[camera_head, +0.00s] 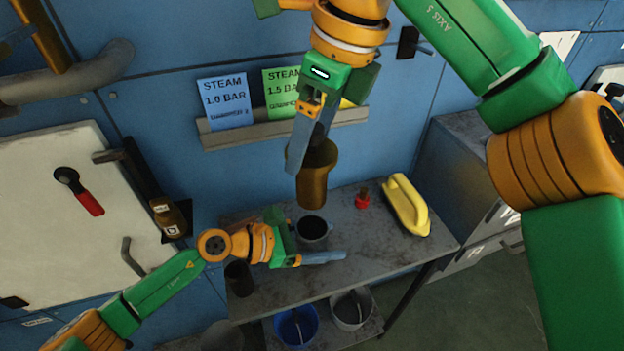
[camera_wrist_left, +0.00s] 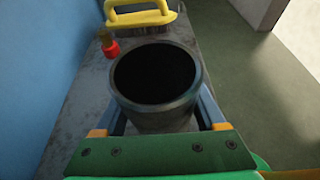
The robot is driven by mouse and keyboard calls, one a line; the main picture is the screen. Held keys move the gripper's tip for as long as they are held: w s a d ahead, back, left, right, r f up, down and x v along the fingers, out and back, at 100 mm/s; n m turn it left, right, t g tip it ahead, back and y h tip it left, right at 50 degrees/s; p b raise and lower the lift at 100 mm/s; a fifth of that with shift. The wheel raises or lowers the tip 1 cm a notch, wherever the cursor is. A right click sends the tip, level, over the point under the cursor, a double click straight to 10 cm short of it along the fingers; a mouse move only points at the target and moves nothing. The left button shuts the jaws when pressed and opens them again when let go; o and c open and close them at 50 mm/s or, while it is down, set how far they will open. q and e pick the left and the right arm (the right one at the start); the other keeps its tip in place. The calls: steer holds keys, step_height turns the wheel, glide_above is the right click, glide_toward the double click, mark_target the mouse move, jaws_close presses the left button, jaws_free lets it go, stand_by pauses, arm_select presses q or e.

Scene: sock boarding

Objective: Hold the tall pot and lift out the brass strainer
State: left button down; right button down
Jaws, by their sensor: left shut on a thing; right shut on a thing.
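The tall pot (camera_head: 314,241) is a grey, dark-mouthed cylinder standing upright on the workbench. My left gripper (camera_head: 322,246) is shut on it, one finger along each side. In the left wrist view the pot (camera_wrist_left: 160,118) sits between the two fingers, its inside black with nothing visible in it. The brass strainer (camera_head: 313,186) is a brown-gold cup with a wider rim, hanging upright in the air above the pot's mouth and apart from it. My right gripper (camera_head: 306,158) points down and is shut on the strainer's upper part. Its fingers partly hide the strainer's rim.
The bench (camera_head: 390,250) also holds a yellow-handled brush (camera_head: 408,205), a small red item (camera_head: 362,201) and a dark cup (camera_head: 239,278). A blue bucket (camera_head: 296,326) and a grey bucket (camera_head: 352,309) are below. Steam signs (camera_head: 224,103) stand on a wall ledge behind.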

steer(key=shift+r, duration=0.9)
arm_select(q)
jaws_free()
